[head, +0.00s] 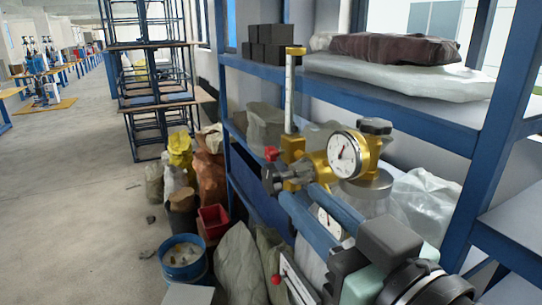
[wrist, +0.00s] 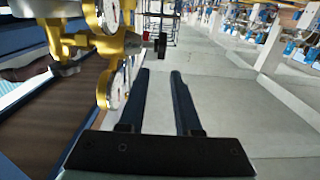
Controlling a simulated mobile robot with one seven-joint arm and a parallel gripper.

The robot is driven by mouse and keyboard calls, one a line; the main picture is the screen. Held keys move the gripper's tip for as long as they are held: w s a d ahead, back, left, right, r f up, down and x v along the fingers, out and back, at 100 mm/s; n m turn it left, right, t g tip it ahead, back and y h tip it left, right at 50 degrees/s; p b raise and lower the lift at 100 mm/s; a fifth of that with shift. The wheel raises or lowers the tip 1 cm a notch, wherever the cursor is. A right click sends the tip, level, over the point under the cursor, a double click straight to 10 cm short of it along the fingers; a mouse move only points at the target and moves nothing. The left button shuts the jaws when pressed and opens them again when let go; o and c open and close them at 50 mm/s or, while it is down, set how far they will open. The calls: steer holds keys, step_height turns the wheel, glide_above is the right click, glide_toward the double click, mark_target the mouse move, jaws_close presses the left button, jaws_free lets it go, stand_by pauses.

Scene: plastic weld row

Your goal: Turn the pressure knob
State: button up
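A brass regulator (head: 318,162) with a white round gauge (head: 344,155) and a second, lower gauge (head: 328,222) stands in front of the blue shelf. A dark knob (head: 375,126) sits at its upper right, and a grey-black fitting (head: 272,180) at its left end. Which one is the pressure knob I cannot tell. My gripper (head: 302,196) has its blue fingers just below the brass body, partly covering the lower gauge. In the wrist view my gripper (wrist: 157,72) is open, with nothing between the fingers. The regulator (wrist: 88,42) is left of them there, apparently apart.
A clear flow tube (head: 290,95) rises from the regulator. A red knob (head: 271,153) is at its left. The blue shelf (head: 255,68) stands behind. Sacks (head: 237,262) and a blue bucket (head: 183,262) crowd the floor.

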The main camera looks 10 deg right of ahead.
mark_target(276, 171)
steer(key=w+p, duration=0.1)
steer(key=w, duration=0.2)
steer(key=w+a+p, duration=0.1)
steer(key=w, duration=0.2)
steer(key=w+a+p, duration=0.1)
steer(key=w, duration=0.2)
steer(key=shift+w, duration=0.25)
steer(key=shift+c, duration=0.3)
jaws_close()
